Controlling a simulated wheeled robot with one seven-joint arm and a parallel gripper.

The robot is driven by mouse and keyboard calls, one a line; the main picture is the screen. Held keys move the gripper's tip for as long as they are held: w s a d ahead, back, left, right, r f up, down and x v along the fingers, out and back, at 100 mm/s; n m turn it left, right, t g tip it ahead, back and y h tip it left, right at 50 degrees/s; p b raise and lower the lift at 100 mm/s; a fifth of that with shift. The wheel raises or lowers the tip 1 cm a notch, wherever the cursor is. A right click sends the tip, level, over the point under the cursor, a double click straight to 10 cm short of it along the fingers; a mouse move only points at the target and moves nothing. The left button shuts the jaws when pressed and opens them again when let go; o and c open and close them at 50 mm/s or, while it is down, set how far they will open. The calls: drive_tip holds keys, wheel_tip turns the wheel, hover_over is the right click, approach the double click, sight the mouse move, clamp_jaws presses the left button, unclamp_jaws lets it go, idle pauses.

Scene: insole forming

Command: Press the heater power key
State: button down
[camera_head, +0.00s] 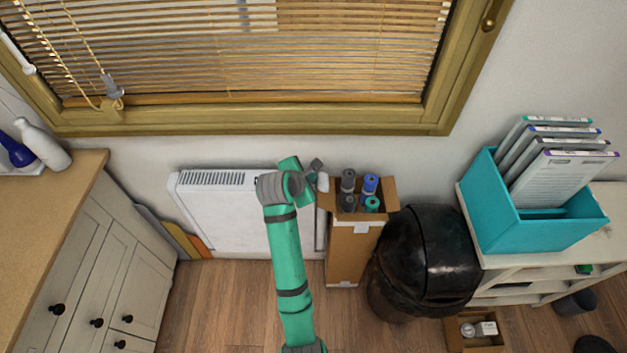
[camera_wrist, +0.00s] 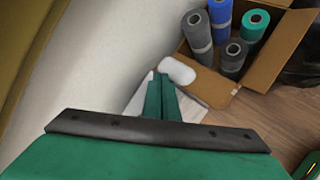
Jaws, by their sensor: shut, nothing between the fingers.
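The heater (camera_head: 225,215) is a white panel with a slotted top, standing against the wall under the window. My arm crosses in front of its right part. A rounded white part (camera_head: 322,182) shows at the heater's right end, beside my wrist. In the wrist view this rounded white part (camera_wrist: 178,70) lies just beyond the fingertips of my gripper (camera_wrist: 160,78). The green fingers are shut and empty. They point toward the heater's end, and I cannot tell whether they touch it. I cannot make out the power key; the fingers cover part of the heater there.
A cardboard box (camera_head: 350,250) with several rolls stands right of the heater, close to my wrist. A black bin (camera_head: 425,255) stands further right. A wooden-topped cabinet (camera_head: 60,215) is at the left. The window sill (camera_head: 250,124) runs above the heater.

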drive_tip(key=shift+w, duration=0.1)
idle(0.3)
drive_tip(key=shift+w+r, duration=0.15)
drive_tip(key=shift+r, duration=0.35)
drive_tip(key=shift+d, duration=0.15)
drive_tip(key=shift+a+r, duration=0.25)
drive_tip(key=shift+r, duration=0.75)
drive_tip(key=shift+d+r, duration=0.1)
drive_tip(key=shift+r, duration=1.9)
